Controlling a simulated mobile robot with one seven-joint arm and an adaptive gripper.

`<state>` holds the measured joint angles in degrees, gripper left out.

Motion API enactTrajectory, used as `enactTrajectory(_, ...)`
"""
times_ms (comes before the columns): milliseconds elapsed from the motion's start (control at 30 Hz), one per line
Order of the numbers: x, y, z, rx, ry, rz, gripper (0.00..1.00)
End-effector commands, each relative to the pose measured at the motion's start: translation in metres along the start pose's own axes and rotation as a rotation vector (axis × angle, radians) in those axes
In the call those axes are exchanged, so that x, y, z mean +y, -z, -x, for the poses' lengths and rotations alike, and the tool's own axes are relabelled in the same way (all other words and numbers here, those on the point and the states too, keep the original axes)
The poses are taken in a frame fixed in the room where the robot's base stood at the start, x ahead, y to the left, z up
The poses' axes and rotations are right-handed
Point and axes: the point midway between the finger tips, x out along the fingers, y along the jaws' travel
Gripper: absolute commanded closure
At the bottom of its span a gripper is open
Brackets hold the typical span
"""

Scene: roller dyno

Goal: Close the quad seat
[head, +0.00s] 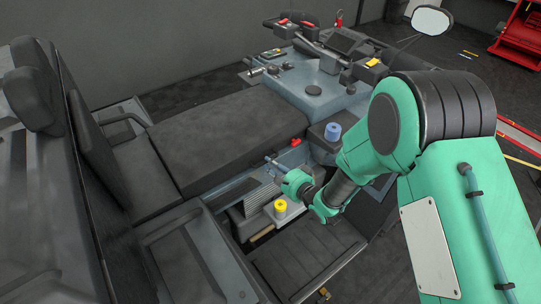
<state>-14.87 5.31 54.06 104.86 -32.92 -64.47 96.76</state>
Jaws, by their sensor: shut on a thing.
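The quad seat (218,135) is a long dark padded cushion on the quad in the middle of the head view. It lies about level, with a grey mechanical part showing below its near side. My gripper (270,160) reaches in from the right under my green arm. Its small fingers are at the seat's near lower edge and are shut on it. The exact contact is small and partly hidden by my wrist.
A red piece (295,142), a blue cap (332,131) and a yellow cap (280,206) sit close to my wrist. Handlebars (318,45) and a mirror (432,20) rise at the back. A dark backrest (92,150) stands left. A ribbed footwell (305,262) lies below.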

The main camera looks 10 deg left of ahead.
Motion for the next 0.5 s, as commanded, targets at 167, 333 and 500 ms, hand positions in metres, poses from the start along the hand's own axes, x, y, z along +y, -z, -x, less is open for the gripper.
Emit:
enactTrajectory(167, 0.011, -0.003, -0.003, -0.011, 0.002, -0.033, 1.00)
enactTrajectory(333, 0.015, -0.004, -0.004, -0.015, 0.000, -0.046, 1.00)
enactTrajectory(500, 0.017, -0.004, -0.003, -0.015, -0.002, -0.047, 1.00)
